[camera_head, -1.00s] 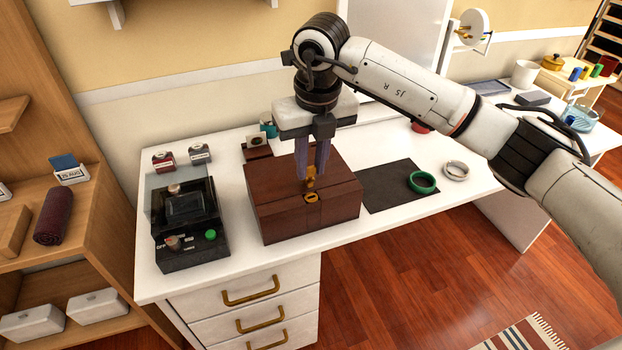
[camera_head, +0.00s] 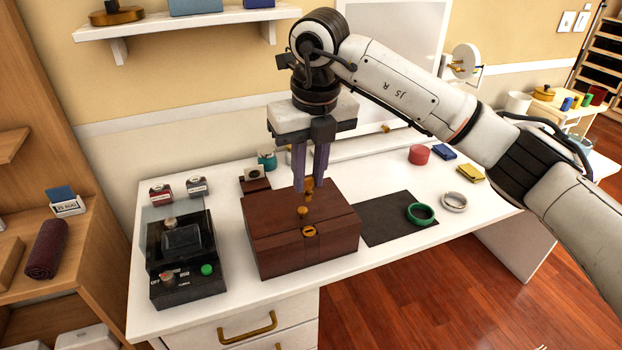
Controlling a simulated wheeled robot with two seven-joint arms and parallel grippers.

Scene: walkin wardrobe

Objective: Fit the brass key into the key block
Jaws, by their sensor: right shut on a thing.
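My right gripper (camera_head: 311,187) points down over the brown wooden box (camera_head: 275,228), its fingers shut on the small brass key (camera_head: 309,184). The key shows between and just below the fingertips, apart from the box; its exact shape is too small to tell. My left gripper is out of view.
A black device (camera_head: 187,268) with a green button stands left of the box. A dark mat (camera_head: 380,222) with a green ring (camera_head: 420,214) lies to the right, a pale ring (camera_head: 454,202) beside it. Small tins stand behind. The white desk's front strip is clear.

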